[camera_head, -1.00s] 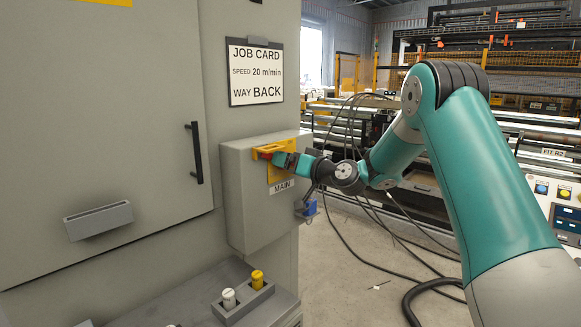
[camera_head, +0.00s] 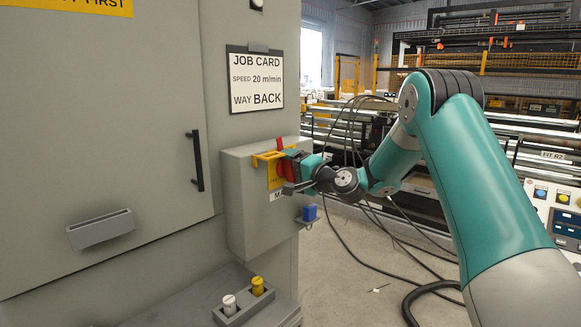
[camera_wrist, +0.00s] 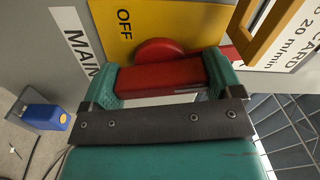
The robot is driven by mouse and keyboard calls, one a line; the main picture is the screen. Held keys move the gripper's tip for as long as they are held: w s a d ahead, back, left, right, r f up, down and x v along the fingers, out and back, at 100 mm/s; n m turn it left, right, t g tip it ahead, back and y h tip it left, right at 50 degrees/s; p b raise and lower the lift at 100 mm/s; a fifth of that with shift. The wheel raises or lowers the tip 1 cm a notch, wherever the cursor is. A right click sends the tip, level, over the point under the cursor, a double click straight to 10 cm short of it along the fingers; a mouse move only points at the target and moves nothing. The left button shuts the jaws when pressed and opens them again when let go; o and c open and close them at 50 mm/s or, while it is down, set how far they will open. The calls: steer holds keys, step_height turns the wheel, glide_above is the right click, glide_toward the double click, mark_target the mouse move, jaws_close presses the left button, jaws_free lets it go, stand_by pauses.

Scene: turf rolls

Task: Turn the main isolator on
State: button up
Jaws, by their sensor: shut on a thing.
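The main isolator is a grey box (camera_head: 238,200) on the cabinet, with a yellow plate (camera_head: 276,181) and a red handle (camera_head: 280,143). In the head view the handle's red end stands up above my gripper (camera_head: 289,164). In the wrist view my gripper (camera_wrist: 163,80) is shut on the red handle (camera_wrist: 160,76), one teal finger on each side. The handle's round red hub (camera_wrist: 158,50) shows behind it. The word OFF (camera_wrist: 124,22) is on the yellow plate beside the hub. Any ON mark is hidden.
A yellow bracket (camera_head: 266,157) juts out at the top of the box, close to my gripper. A blue padlock (camera_head: 309,213) hangs at its lower right side. A job card (camera_head: 256,80) is above. White and yellow knobs (camera_head: 257,286) stand in a tray below.

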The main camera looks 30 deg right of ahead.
steer(key=shift+d+m+p, duration=0.1)
steer(key=shift+m+p, duration=0.35)
steer(key=shift+m, duration=0.75)
steer(key=o, duration=0.7)
steer(key=shift+d, duration=0.1)
steer(key=shift+o, duration=0.2)
steer(key=shift+s, duration=0.1)
steer(key=shift+s+f, duration=0.1)
steer(key=shift+s, duration=0.2)
steer(key=b+v, duration=0.6)
steer(key=v, duration=1)
steer(key=shift+s+d, duration=0.15)
steer(key=shift+s, duration=0.2)
